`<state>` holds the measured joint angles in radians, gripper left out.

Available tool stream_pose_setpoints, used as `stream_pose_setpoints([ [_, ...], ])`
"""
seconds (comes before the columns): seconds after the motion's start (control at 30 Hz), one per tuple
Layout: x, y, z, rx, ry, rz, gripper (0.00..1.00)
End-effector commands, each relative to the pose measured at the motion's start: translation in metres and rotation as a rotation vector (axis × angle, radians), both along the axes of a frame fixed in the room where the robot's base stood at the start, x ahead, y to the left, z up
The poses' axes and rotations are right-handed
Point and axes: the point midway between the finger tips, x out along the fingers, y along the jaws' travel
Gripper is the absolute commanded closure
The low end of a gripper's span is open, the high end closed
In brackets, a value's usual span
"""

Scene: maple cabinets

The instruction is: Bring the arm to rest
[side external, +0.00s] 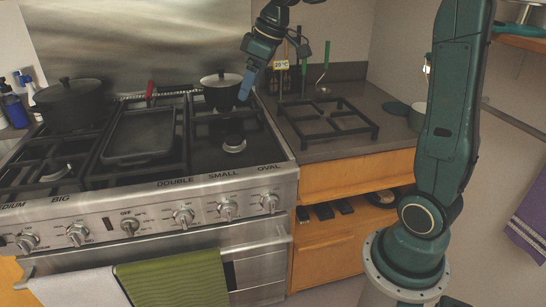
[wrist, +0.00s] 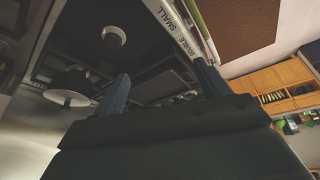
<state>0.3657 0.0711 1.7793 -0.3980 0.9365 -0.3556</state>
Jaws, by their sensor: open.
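My gripper (side external: 245,85) hangs above the right part of the stove, beside a small lidded pot (side external: 221,92) on the back right burner. In the wrist view my gripper (wrist: 165,85) shows two fingers set wide apart with nothing held between them. Its fingertips point toward the stove's front strip with the burner labels. In the side view the fingers partly overlap each other. The stove (side external: 150,205) lies below and to the left of my gripper. The small pot also shows in the wrist view (wrist: 70,92), left of the fingers.
A large dark pot (side external: 72,104) and a flat griddle pan (side external: 139,136) stand on the stove. A black trivet (side external: 327,120) lies on the counter at right. Utensils (side external: 324,70) stand behind it. Towels (side external: 172,280) hang in front.

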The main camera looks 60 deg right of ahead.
Motion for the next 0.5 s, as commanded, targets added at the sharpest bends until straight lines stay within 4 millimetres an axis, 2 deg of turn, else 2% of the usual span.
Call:
stream_pose_setpoints([
  [0.03,-0.012,0.010,0.005,-0.002,-0.006,-0.012,0.25],
  [0.2,-0.048,0.035,0.012,-0.001,-0.016,-0.066,0.25],
  [0.5,-0.117,0.067,0.011,0.007,-0.040,-0.163,0.25],
])
